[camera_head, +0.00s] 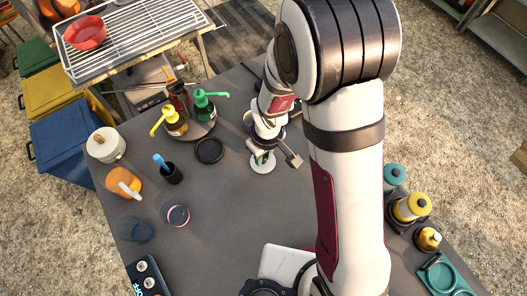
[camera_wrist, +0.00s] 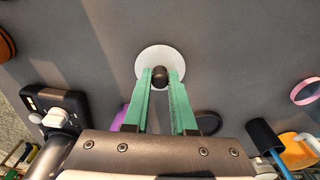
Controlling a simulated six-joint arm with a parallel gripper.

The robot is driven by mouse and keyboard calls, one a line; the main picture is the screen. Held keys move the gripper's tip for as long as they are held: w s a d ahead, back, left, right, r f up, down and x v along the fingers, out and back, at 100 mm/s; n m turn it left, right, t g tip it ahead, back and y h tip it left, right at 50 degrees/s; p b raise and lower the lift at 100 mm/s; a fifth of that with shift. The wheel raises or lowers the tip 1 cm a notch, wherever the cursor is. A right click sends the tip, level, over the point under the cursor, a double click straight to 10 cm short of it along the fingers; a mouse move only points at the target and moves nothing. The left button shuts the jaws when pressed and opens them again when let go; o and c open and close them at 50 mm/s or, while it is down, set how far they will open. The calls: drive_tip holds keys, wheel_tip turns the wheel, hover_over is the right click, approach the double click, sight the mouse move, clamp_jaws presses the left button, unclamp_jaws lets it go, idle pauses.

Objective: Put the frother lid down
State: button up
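The frother lid (camera_head: 262,167) is a round white disc with a dark knob. In the wrist view the lid (camera_wrist: 148,58) lies straight ahead of my gripper (camera_wrist: 161,76), with the two green fingers closed on either side of the knob (camera_wrist: 160,75). In the head view my gripper (camera_head: 263,155) points down at the lid over the grey table, and the lid's far part is hidden beneath it. The lid looks level and close to the tabletop. I cannot tell whether it touches the table.
A flat black disc (camera_head: 209,150) lies left of the lid. Further left are a black cup (camera_head: 171,174), an orange jug (camera_head: 124,182) and a pink-rimmed jar (camera_head: 176,215). Bottles stand on a round tray (camera_head: 198,132) behind. The table (camera_head: 235,215) is clear in front.

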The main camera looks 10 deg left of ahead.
sight(266, 164)
drive_tip(key=o, duration=0.4)
drive_tip(key=shift+o, duration=0.2)
wheel_tip(266, 164, up, 12)
drive_tip(key=s+d+r+m, duration=0.4)
drive_tip(key=s+d+m, duration=0.2)
drive_tip(key=s+m, duration=0.1)
drive_tip(key=s+d+r+m+y, duration=0.1)
drive_tip(key=s+d+r+m, duration=0.3)
drive_tip(key=s+d+m, duration=0.3)
drive_tip(key=shift+s+d+r+m+g, duration=0.25)
drive_tip(key=shift+s+m+g, duration=0.1)
drive_tip(key=shift+m, duration=0.45)
